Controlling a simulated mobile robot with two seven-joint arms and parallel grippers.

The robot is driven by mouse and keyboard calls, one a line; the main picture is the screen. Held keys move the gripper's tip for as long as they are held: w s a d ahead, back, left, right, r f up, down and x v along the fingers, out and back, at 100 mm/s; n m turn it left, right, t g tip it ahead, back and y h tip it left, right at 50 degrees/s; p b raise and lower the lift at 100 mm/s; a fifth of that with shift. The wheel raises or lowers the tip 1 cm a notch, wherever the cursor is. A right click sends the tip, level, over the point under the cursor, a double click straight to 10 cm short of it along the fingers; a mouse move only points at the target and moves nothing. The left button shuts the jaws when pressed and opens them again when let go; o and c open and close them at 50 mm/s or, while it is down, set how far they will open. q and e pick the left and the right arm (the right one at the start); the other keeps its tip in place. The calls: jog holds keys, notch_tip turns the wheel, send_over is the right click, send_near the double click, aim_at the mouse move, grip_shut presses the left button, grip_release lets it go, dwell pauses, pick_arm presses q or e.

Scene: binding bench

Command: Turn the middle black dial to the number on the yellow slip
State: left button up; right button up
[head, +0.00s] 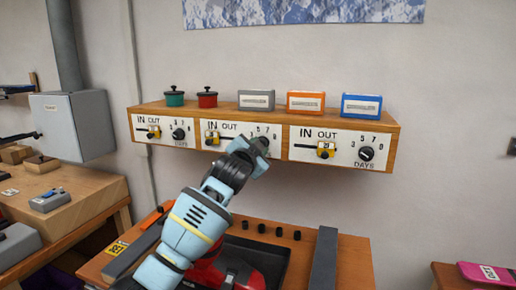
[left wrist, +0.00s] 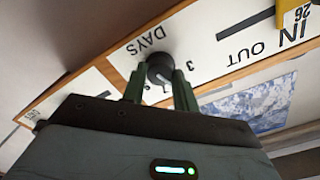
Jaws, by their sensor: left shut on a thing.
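The middle black dial (left wrist: 158,68) sits on the middle white panel (head: 226,130) of the wall shelf, above the word DAYS. My left gripper (head: 262,146) is at this dial and covers most of it in the head view. In the left wrist view my left gripper (left wrist: 160,88) has one finger on each side of the dial, shut on it. A 3 shows beside the dial there; its pointer setting is not clear. My right gripper is not in view.
Black dials stand on the left panel (head: 179,134) and right panel (head: 366,154). Each panel has a yellow slider, the middle one (head: 212,138) near IN. Pots and boxes stand on the shelf top (head: 225,106). A dark tray (head: 262,262) and several black pegs are on the bench below.

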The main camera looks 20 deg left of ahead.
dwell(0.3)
pick_arm(q)
jog(key=o, duration=1)
jog(key=shift+s, duration=0.1)
jog(key=shift+s+a, duration=0.1)
jog(key=shift+s, duration=3.75)
